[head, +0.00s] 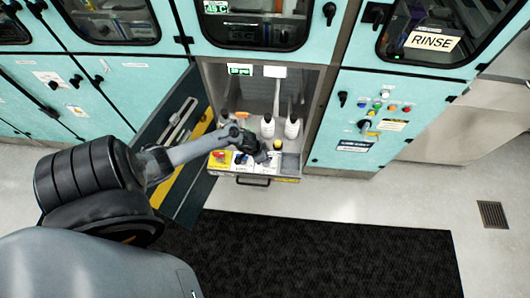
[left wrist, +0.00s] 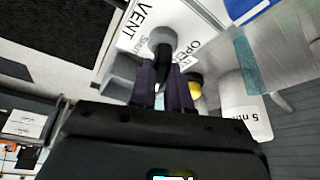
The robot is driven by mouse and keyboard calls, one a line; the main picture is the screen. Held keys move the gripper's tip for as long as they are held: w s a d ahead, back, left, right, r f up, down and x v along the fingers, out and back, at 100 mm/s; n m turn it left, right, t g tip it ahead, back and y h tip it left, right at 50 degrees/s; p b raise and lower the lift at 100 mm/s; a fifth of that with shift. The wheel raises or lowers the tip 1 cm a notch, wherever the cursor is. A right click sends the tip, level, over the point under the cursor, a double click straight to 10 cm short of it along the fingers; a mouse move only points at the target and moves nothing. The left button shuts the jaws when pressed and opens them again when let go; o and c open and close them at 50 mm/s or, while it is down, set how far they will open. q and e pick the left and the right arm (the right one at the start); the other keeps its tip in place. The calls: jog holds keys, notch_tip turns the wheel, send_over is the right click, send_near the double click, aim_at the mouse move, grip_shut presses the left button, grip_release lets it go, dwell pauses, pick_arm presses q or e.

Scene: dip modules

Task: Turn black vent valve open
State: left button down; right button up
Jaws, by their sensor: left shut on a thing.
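In the head view the valve (head: 262,156) is at the front of the open bay, partly hidden by my gripper. My left gripper (head: 248,146) reaches into this bay from the left. In the left wrist view its two dark fingers (left wrist: 162,85) are shut on the valve handle and hide part of it. The handle's exact angle against the lettering is hard to tell. My right gripper is in neither view.
A yellow knob (head: 277,143) sits close beside the valve. Two white bottles (head: 268,127) (head: 291,128) stand just behind. A red control (head: 219,154) is to the left. The open door (head: 183,130) flanks the bay on the left. A black mat (head: 310,258) covers the floor in front.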

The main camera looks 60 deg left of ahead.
pick_arm(q)
jog(key=n+p, duration=0.1)
jog(key=n+y+p, duration=0.1)
jog(key=n, duration=0.1)
jog(key=shift+s+d+p, duration=0.2)
jog(key=shift+p, duration=0.2)
jog(key=n+p, duration=0.1)
jog(key=n+y+p, duration=0.1)
jog(key=n, duration=0.1)
jog(key=shift+d+n+g+y, duration=0.1)
jog(key=shift+n+g+y, duration=0.2)
jog(key=n+y+p, duration=0.1)
jog(key=n, duration=0.2)
jog(key=shift+w+d+f+g+p, duration=0.1)
jog(key=shift+f+g+p, duration=0.05)
jog(key=shift+g+p, duration=0.2)
jog(key=shift+f+n+g+y, duration=0.1)
jog(key=shift+n+g+y, duration=0.35)
jog(key=shift+n, duration=1.25)
jog(key=c, duration=1.1)
grip_release()
jog(key=shift+w, duration=0.1)
